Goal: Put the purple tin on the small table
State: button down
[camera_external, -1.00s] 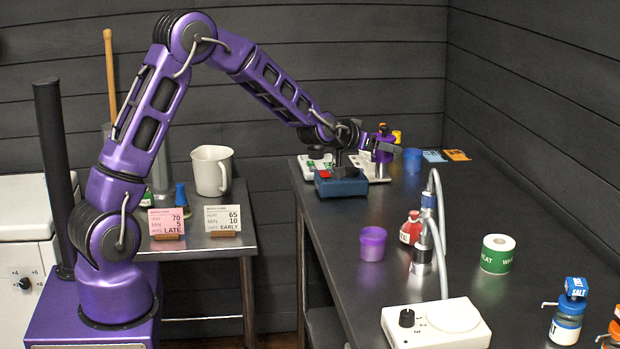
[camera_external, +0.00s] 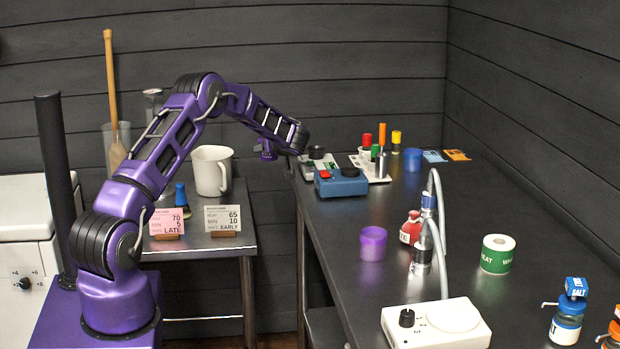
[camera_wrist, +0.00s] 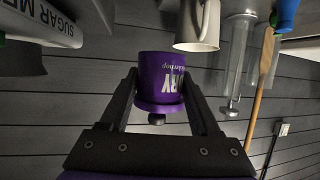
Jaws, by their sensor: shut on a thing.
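In the wrist view, my gripper (camera_wrist: 159,84) has its two fingers on either side of the purple tin (camera_wrist: 160,68), which has pale lettering and a knobbed lid. The tin is held off any surface. In the external view, the small table (camera_external: 222,242) is the steel one at the left, against the dark wall. My gripper is mostly hidden behind my forearm there, above the gap between the small table and the long dark bench. A small purple part shows there, but I cannot tell whether it is the tin.
On the small table stand a white mug (camera_external: 211,170), a pink card (camera_external: 166,222), a white card (camera_external: 223,219) and a blue-topped item (camera_external: 181,198). The long bench (camera_external: 420,265) holds a blue box (camera_external: 341,183), a purple cup (camera_external: 373,244) and several bottles.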

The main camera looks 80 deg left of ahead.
jog(key=s+a+f+n+g, duration=0.1)
jog(key=s+f, duration=0.2)
jog(key=f, duration=0.1)
jog(key=s+a+f+n+g+h+b, duration=0.1)
jog(key=s+f+g, duration=0.1)
jog(key=s+f, duration=0.2)
jog(key=s+a+f+n+g+h, duration=0.1)
jog(key=s+a+f+n, duration=0.1)
jog(key=s+f, duration=0.2)
jog(key=shift+s+f+g+b, duration=0.15)
jog(key=shift+f+g+b, duration=0.25)
jog(key=shift+f, duration=0.15)
jog(key=shift+f+b, duration=0.3)
jog(key=shift+f, duration=2.05)
jog(key=shift+f, duration=0.1)
jog(key=shift+f, duration=0.15)
jog(key=shift+c, duration=1.9)
grip_release()
